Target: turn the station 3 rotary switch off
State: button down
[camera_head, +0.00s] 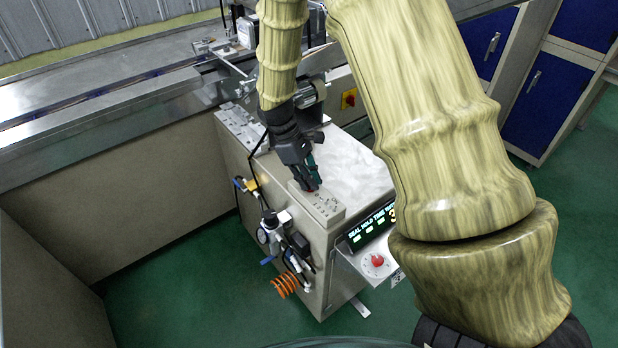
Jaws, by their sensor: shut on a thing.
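My gripper (312,184) points down at the top of a small light-grey control box (325,208) on the machine's front corner. A red round knob (377,260) on a white panel is apart from the gripper. No readable label shows which is the station 3 switch.
A display (368,228) with green readouts stands right of the box, partly behind my arm. A red-and-yellow switch (349,98) is farther back. Valves and an orange coiled hose (285,285) hang on the machine's left side. A conveyor (100,97) runs behind.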

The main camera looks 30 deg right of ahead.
jog(key=shift+d+r+m+y+p, duration=0.1)
jog(key=shift+r+m+y+p, duration=0.1)
jog(key=shift+m+p, duration=0.4)
jog(key=shift+r+m+y+p, duration=0.1)
jog(key=shift+m+y+p, duration=0.1)
jog(key=shift+m+p, duration=0.4)
jog(key=shift+w+f+m+g+y+p, duration=0.15)
jog(key=shift+m+y+p, duration=0.15)
jog(key=shift+m+p, duration=0.3)
jog(key=shift+f+m+g+y+p, duration=0.15)
jog(key=shift+m+y+p, duration=0.2)
jog(key=shift+m, duration=0.45)
jog(key=shift+r, duration=0.1)
jog(key=c, duration=1.5)
grip_release()
jog(key=v, duration=1.2)
